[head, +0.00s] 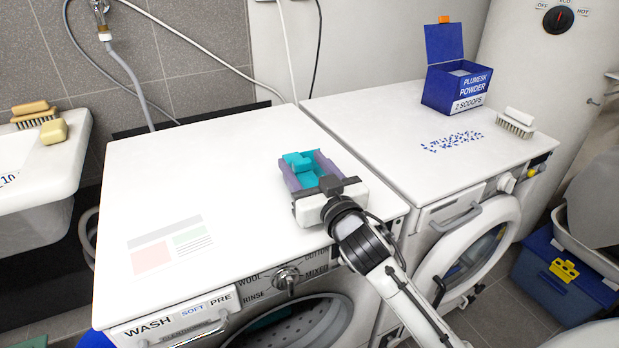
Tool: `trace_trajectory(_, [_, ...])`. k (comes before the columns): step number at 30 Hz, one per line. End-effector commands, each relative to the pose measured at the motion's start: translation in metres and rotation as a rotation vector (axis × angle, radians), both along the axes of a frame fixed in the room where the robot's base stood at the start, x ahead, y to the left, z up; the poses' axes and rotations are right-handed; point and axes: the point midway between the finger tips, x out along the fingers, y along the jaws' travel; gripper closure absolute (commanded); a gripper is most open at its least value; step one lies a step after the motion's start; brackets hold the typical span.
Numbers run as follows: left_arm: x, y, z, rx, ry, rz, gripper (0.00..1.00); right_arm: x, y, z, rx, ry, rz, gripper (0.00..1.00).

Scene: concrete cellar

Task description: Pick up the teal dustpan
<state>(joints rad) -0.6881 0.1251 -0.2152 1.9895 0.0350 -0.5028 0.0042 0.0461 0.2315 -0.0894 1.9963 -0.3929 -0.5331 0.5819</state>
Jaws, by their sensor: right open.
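The teal dustpan (307,177) is on the white top of the left washing machine (200,160), near its right side. Only part of it shows. A small raised teal block is at its far end, and its near end is hidden behind my gripper. My right gripper (306,164) comes in from the lower right over the machine's front edge. Its two purple fingers are open, one on each side of the dustpan. I cannot tell whether they touch it. My left gripper is out of view.
The right machine (380,120) bears a blue powder box (455,85), spilled blue grains (452,141) and a white brush (516,123). Its round door (468,255) stands open. A sink (40,180) with a brush and soap is at left. The left machine's top is otherwise largely clear.

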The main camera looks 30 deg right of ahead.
Motion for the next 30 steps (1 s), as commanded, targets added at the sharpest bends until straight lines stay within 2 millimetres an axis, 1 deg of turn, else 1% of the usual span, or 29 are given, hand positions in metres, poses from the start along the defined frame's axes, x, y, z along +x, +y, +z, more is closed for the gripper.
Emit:
trace_trajectory(1, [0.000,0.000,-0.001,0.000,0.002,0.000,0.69,0.006,-0.001,0.000,-0.001,-0.001,0.000,0.47])
trace_trajectory(3, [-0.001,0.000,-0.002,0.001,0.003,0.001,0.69,0.011,-0.001,0.000,0.000,-0.001,0.000,0.47])
trace_trajectory(10, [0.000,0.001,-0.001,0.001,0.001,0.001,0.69,0.013,-0.002,0.000,0.000,0.000,0.000,0.47])
trace_trajectory(11, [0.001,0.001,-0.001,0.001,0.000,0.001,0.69,0.013,-0.002,0.000,0.000,0.000,0.000,0.49])
trace_trajectory(18, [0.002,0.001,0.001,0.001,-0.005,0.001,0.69,0.013,-0.001,0.000,0.000,0.000,0.000,0.89])
trace_trajectory(19, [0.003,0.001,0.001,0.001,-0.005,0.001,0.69,0.013,-0.002,0.000,0.000,0.000,0.000,0.92])
trace_trajectory(26, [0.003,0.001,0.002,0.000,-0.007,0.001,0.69,0.013,-0.001,0.002,0.000,-0.001,0.000,0.92])
trace_trajectory(29, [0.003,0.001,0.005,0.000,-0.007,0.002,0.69,0.013,-0.002,0.013,-0.002,-0.005,0.000,0.92])
trace_trajectory(30, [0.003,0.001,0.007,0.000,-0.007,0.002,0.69,0.013,-0.002,0.020,-0.001,-0.007,0.000,0.92])
